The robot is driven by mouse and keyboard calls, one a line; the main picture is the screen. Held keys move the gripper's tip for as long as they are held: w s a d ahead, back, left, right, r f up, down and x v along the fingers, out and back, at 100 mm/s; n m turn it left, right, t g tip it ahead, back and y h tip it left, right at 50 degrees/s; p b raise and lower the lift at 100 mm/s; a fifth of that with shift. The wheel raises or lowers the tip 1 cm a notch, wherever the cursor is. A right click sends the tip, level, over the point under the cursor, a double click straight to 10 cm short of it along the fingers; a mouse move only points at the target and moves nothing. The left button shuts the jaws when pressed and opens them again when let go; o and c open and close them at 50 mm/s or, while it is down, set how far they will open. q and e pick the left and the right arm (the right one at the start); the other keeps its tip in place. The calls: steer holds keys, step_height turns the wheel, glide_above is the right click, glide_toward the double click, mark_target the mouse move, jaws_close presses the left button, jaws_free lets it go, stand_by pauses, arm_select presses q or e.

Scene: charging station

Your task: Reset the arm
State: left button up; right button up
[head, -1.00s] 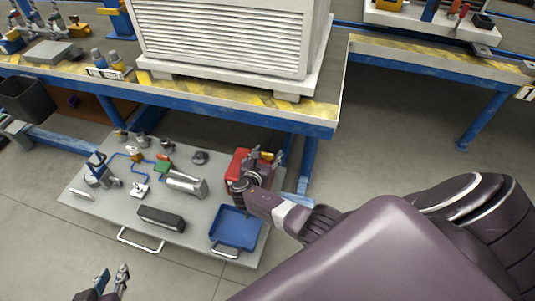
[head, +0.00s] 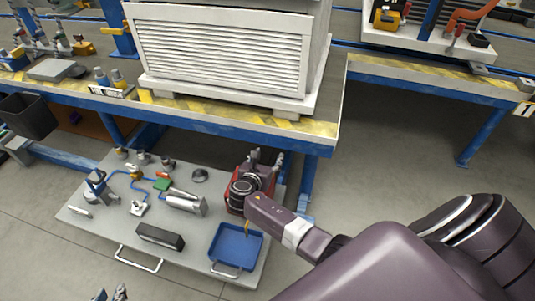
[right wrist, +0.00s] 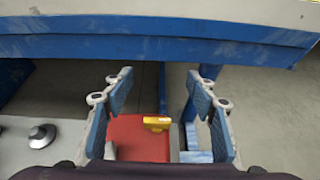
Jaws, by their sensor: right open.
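My right gripper (head: 265,160) reaches in from the right over the low grey board, above a red box (head: 234,189) near the board's right end. In the right wrist view the right gripper (right wrist: 160,100) is open, its blue-padded fingers wide apart. The red box (right wrist: 140,138) with a yellow piece (right wrist: 157,123) lies below and between the fingers; nothing is held. My left gripper (head: 112,293) shows only its tips at the bottom edge of the head view, so its opening is unclear.
The blue-edged bench (head: 323,143) overhangs the board's back, close ahead of my right gripper. The grey board (head: 85,218) carries a blue tray (head: 226,262), a black block (head: 160,237) and several fittings. A white louvred unit (head: 225,60) stands on the bench. The floor (head: 380,150) at right is clear.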

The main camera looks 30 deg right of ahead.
steer(key=shift+r, duration=0.75)
